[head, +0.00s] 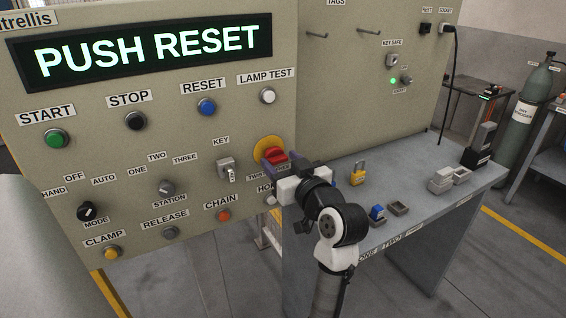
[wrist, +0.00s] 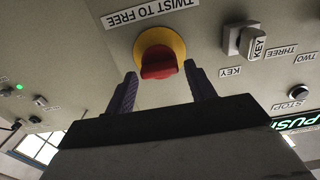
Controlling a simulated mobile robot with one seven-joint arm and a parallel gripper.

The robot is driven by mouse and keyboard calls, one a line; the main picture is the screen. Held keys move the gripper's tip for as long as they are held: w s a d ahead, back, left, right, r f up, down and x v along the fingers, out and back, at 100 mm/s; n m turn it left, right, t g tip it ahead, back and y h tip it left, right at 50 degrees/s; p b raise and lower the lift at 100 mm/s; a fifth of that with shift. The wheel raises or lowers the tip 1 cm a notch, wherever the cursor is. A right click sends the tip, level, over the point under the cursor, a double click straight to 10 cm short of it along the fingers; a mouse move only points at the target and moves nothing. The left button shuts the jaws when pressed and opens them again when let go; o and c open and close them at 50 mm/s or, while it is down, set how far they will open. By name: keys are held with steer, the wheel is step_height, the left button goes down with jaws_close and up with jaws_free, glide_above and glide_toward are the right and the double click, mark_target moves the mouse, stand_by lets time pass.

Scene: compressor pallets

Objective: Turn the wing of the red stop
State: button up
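The red stop (head: 274,156) sits on a yellow round plate (head: 263,149) on the upright beige panel, right of the key switch. In the wrist view the red stop (wrist: 158,68) shows its wing lying across the yellow plate (wrist: 160,39), with a TWIST TO FREE label beside it. My gripper (head: 281,170) is at the panel, partly covering the stop in the head view. In the wrist view my gripper (wrist: 160,70) has its two purple fingers apart, one on each side of the red wing. A gap shows between each finger and the wing; how deep the fingertips reach is unclear.
A lit display (head: 150,52) reads PUSH RESET. The key switch (head: 226,167) juts out left of the stop, with several buttons and knobs around it. A grey bench (head: 420,200) stands to the right, with a yellow padlock (head: 357,174) and small blocks on it.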

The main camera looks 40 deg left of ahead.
steer(key=c, duration=0.7)
steer(key=shift+m, duration=0.3)
steer(key=m+p, duration=0.1)
steer(key=m, duration=0.1)
steer(key=shift+w+r+m+p, duration=0.1)
steer(key=shift+m+p, duration=0.2)
steer(key=shift+p, duration=0.1)
steer(key=shift+m+p, duration=1)
steer(key=shift+m, duration=0.8)
steer(key=o, duration=1)
steer(key=shift+c, duration=0.2)
steer(key=shift+d, duration=0.1)
